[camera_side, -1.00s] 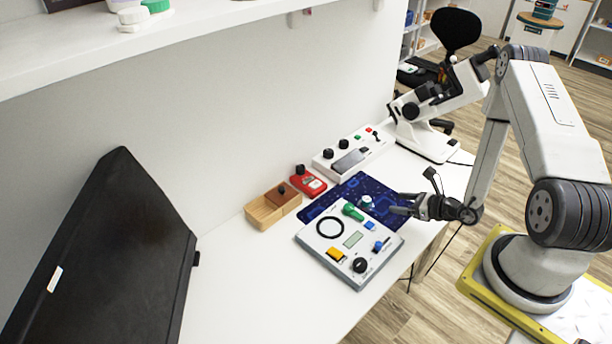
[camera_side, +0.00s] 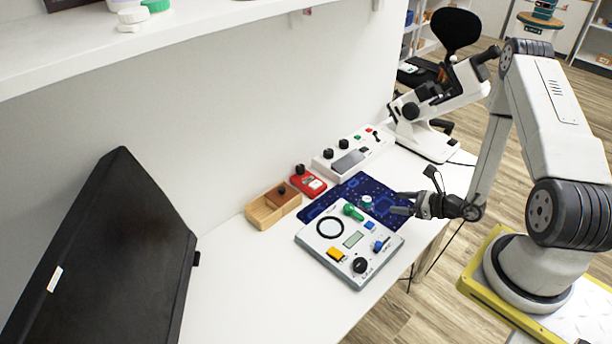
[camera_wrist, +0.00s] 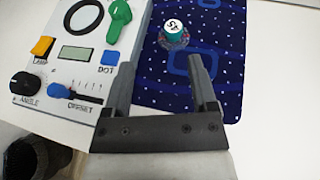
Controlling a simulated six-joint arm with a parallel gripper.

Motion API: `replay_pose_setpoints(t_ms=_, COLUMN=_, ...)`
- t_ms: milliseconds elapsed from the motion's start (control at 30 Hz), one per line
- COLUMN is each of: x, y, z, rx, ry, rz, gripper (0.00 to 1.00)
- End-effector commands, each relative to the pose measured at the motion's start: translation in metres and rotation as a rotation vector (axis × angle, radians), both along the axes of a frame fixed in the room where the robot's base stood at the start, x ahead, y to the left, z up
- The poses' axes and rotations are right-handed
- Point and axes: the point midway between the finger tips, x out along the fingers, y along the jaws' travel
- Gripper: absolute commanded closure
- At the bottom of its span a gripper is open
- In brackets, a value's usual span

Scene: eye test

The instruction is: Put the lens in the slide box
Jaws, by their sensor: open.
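The lens (camera_side: 367,201) appears to be the small round piece with a teal knob and white marked top, standing on the dark blue patterned mat. It also shows in the wrist view (camera_wrist: 173,35), ahead of the fingertips. The slide box (camera_side: 262,212) is a small light wooden box with a darker brown lid part and a dark knob, left of the mat; its lid seems partly slid back, leaving an open part. My gripper (camera_side: 397,203) is open and empty, to the right of the lens and apart from it. Its two fingers (camera_wrist: 165,62) show in the wrist view.
A grey-white control panel (camera_side: 376,262) with knobs lies in front of the mat. A red device (camera_side: 308,183) and a white switch unit (camera_side: 352,155) stand behind. A white instrument (camera_side: 425,140) is at the back right, a black screen (camera_side: 110,250) at the left. The front left table is clear.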

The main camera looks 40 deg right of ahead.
Motion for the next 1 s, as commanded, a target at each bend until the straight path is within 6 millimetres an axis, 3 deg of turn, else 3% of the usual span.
replay_pose_setpoints(t_ms=267, x=0.011, y=0.06, z=0.04, rx=-0.082, ry=0.017, rz=0.411, gripper=0.26)
replay_pose_setpoints(t_ms=400, x=0.004, y=0.096, z=0.062, rx=-0.174, ry=0.037, rz=0.693, gripper=0.26)
replay_pose_setpoints(t_ms=600, x=-0.016, y=0.132, z=0.087, rx=-0.356, ry=0.064, rz=1.08, gripper=0.26)
replay_pose_setpoints(t_ms=800, x=-0.037, y=0.149, z=0.107, rx=-0.604, ry=0.073, rz=1.434, gripper=0.26)
replay_pose_setpoints(t_ms=1000, x=-0.048, y=0.152, z=0.127, rx=-0.91, ry=0.049, rz=1.745, gripper=0.26)
